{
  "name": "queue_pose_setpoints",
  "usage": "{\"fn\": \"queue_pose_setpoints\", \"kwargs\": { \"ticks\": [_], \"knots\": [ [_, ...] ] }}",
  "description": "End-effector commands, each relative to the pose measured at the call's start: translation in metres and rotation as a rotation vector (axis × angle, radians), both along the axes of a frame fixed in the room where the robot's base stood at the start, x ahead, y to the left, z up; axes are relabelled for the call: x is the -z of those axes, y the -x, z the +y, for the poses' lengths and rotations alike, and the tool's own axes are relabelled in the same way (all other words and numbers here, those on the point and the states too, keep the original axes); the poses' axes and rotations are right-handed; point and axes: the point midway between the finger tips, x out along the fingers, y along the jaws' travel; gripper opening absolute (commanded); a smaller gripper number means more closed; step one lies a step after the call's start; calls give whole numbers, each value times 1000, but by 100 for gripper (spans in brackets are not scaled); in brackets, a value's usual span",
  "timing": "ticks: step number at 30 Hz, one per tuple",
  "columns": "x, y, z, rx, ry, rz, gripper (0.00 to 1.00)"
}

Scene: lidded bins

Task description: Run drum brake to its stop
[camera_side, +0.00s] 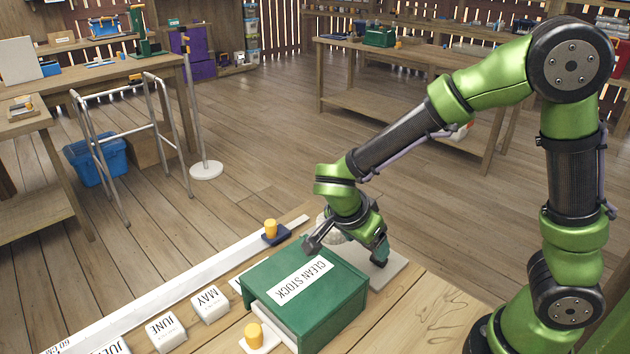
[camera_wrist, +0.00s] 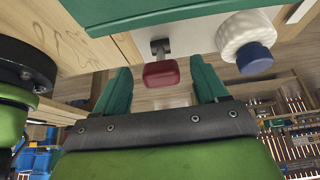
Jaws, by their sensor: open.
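In the wrist view a dark red block-like handle (camera_wrist: 161,74) sits on a short metal stem fixed to a pale plate (camera_wrist: 190,35). A ribbed white drum or knob (camera_wrist: 245,35) with a blue end piece (camera_wrist: 255,59) is to its right. My gripper (camera_wrist: 160,65) is open, with one teal finger on each side of the red handle in the picture. Gaps show on both sides, and I cannot tell how deep the handle lies between the fingers. In the side view my gripper (camera_side: 378,250) is low behind the green box, and the red handle is hidden.
The green box (camera_side: 340,305) labelled "CLEAN STOCK" stands close in front of my gripper. A yellow knob (camera_side: 254,335) is at its front. White blocks marked MAY (camera_side: 210,305) and JUNE (camera_side: 166,332) lie left, beside a long white rail (camera_side: 190,278) with a dark-blue slider (camera_side: 276,238).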

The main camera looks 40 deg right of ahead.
Motion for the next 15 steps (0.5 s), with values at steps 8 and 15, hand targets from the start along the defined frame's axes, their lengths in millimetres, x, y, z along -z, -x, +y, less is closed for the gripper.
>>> {"fn": "queue_pose_setpoints", "kwargs": {
  "ticks": [8,15],
  "knots": [
    [-59,-1,32,-3,-5,-6,72],
    [-106,-1,57,-4,-4,-5,72]
  ]
}}
